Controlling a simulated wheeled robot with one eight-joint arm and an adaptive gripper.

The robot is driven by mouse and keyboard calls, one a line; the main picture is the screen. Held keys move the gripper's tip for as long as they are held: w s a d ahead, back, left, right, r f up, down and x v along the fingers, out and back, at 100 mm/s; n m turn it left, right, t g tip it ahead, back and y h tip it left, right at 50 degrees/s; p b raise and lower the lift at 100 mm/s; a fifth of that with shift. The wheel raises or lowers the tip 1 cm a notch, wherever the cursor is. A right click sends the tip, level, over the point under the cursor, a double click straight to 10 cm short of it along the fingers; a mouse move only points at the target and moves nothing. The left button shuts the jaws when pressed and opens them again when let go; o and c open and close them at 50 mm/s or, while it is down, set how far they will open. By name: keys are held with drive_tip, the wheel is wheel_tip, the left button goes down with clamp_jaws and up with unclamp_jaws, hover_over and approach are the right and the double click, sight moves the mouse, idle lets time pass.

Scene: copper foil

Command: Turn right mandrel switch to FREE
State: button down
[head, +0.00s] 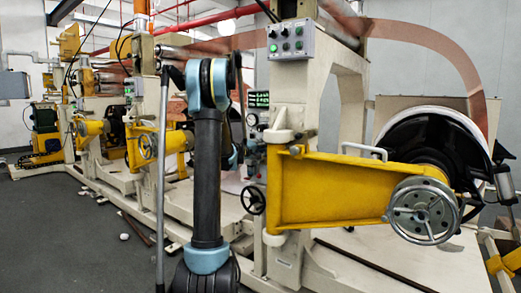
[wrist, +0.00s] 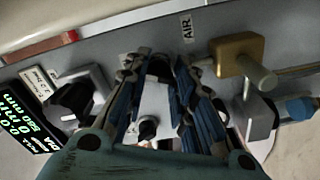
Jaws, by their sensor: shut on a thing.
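In the wrist view, my gripper (wrist: 158,78) reaches to a grey panel, its blue-and-black fingers on either side of a black switch knob (wrist: 158,68) with a pale body below it. The fingers are closed on this knob and hide most of it. A second switch (wrist: 75,97), a black knob on a grey base, sits to the left beside a small white label (wrist: 38,84). The labels are too small to read, so I cannot tell which switch is the right mandrel one or where its pointer stands. In the head view my arm hides the gripper.
A brass-coloured valve (wrist: 236,57) under an AIR label and a blue fitting (wrist: 300,108) are close right of my fingers. A yellow arm (head: 330,190) with a handwheel (head: 423,210) juts out right.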

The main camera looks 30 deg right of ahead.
drive_tip(key=shift+m, duration=0.3)
drive_tip(key=c, duration=1.3)
unclamp_jaws()
drive_tip(key=shift+f, duration=0.1)
drive_tip(key=v, duration=1.2)
